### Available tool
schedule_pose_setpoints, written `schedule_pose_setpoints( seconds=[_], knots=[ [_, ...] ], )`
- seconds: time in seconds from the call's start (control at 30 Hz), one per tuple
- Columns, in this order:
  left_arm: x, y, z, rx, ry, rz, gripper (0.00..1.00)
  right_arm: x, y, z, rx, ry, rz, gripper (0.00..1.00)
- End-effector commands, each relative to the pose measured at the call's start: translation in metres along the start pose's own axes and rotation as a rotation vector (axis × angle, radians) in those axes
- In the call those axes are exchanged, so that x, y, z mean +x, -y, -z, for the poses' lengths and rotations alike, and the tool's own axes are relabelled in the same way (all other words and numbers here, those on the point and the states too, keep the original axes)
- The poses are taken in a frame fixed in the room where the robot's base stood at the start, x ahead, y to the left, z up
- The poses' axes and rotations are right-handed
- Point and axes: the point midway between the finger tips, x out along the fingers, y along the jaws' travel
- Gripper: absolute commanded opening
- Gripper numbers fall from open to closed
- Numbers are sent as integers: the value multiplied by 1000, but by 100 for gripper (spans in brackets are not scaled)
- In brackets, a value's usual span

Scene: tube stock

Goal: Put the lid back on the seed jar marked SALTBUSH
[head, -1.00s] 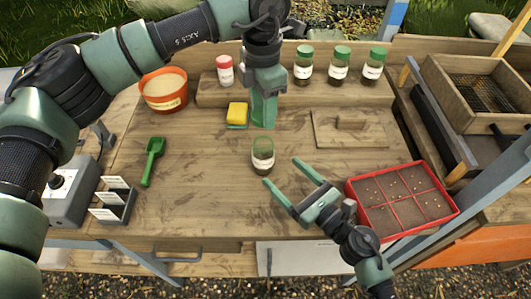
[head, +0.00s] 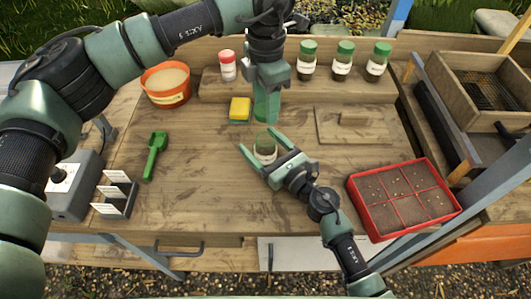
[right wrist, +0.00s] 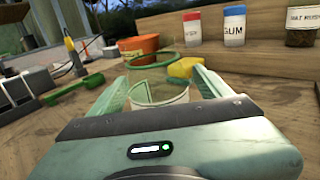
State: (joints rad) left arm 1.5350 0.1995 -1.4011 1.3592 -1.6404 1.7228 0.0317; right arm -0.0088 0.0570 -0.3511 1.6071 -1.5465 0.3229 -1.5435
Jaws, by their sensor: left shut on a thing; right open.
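An open, lidless glass jar (head: 264,150) with a white label stands on the middle of the bench. It also shows in the right wrist view (right wrist: 160,96); its label cannot be read. My right gripper (head: 257,140) is open, with one finger on each side of the jar. In the right wrist view its fingers (right wrist: 162,78) flank the jar; I cannot tell whether they touch it. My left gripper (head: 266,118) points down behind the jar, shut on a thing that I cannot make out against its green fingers. No loose lid is plainly visible.
Several green-lidded jars (head: 343,60) and a red-lidded jar (head: 227,66) stand on the back shelf; a blue-lidded jar (right wrist: 234,27) shows too.

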Motion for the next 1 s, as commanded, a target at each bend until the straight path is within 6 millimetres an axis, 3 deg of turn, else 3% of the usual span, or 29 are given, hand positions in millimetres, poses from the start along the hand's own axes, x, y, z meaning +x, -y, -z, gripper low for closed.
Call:
schedule_pose_setpoints(
  seconds=[0.37, 0.4, 0.67, 0.87, 1.0],
  knots=[
    [0, 0, 0, 0, 0, 0, 8, 7, -1, 0, 1, 0, -1, 79],
    [0, 0, 0, 0, 0, 0, 8, 6, 0, 0, 0, 0, -1, 76],
    [0, 0, 0, 0, 0, 0, 8, 6, 0, 0, 0, 0, -1, 3],
    [2, 0, 0, 0, -1, 1, 8, 6, 0, 0, 0, 0, -1, 0],
    [18, 0, 0, 0, -2, 1, 8, 6, 0, 0, 0, 0, -1, 0]
  ],
)
